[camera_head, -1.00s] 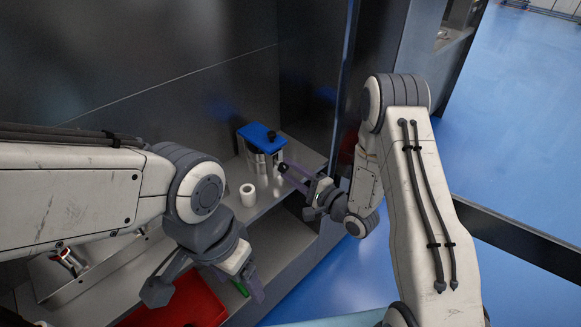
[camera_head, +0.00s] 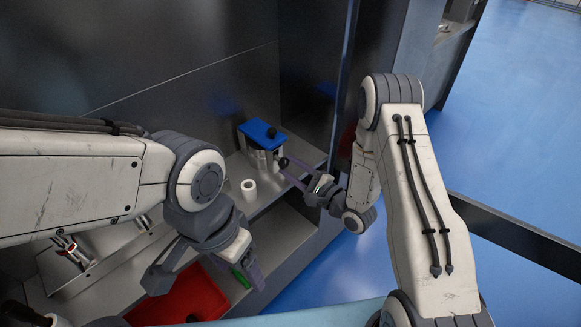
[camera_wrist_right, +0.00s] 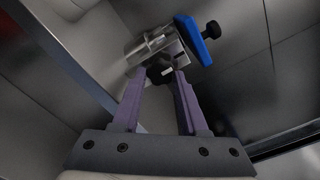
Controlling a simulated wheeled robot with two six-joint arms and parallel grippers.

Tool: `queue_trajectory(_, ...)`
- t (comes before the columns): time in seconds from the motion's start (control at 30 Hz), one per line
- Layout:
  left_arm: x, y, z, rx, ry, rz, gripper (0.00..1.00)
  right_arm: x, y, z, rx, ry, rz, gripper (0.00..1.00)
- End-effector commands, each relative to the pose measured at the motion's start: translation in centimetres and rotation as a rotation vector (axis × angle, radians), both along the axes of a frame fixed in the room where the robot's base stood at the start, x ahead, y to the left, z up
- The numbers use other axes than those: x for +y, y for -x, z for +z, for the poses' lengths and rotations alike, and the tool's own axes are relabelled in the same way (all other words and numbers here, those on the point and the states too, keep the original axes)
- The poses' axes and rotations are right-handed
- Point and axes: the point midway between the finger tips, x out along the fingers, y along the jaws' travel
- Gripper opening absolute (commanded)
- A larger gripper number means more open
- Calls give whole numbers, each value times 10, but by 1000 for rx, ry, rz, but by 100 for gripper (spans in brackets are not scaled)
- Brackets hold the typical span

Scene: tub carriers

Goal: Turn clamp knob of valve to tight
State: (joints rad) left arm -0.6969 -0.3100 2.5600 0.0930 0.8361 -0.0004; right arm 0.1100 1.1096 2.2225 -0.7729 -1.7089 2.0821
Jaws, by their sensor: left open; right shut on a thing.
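The valve (camera_head: 262,133), a metal body with a blue plate and a black knob on top, stands at the back of the shelf. Its dark clamp knob (camera_head: 284,162) sticks out at the front right. My right gripper (camera_head: 288,169) is shut on this knob. In the right wrist view the knob (camera_wrist_right: 158,74) sits between the purple fingertips, with the metal body and blue plate (camera_wrist_right: 194,42) beyond it. The fingers partly hide the knob. My left gripper (camera_head: 250,280) is open and points down near a red bin, away from the valve.
A white hollow cylinder (camera_head: 249,189) stands on the shelf (camera_head: 278,185), left of my right gripper. The red bin (camera_head: 185,303) lies lower left, with a green item (camera_head: 241,279) by my left gripper. Dark walls enclose the shelf behind and at right.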

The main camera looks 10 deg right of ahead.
Motion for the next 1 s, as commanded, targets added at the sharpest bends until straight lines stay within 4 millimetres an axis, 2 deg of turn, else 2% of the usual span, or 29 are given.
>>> queue_trajectory(0.17, 0, 0, 0, 0, 0, 0, 76, 0, 1, -2, 7, -1, 1, 0)
queue_trajectory(0.2, 0, 0, 0, 0, 0, 0, 76, 0, 1, -2, 7, -1, 1, 46)
queue_trajectory(0.27, 0, 0, 0, 0, 0, 0, 76, 0, 1, -2, 7, 0, 1, 69)
queue_trajectory(0.3, 0, 0, 0, 0, 0, 0, 76, 0, 1, -2, 5, 0, 1, 73)
queue_trajectory(0.67, 0, 0, -1, 0, 0, 0, 76, -3, 4, -2, 3, 1, 0, 73)
queue_trajectory(0.77, 0, 0, -4, 0, 0, 0, 76, -11, 13, -3, 5, 1, -3, 73)
queue_trajectory(1.0, 0, 0, -14, 0, 0, 0, 76, -41, 51, -3, 6, -2, -7, 73)
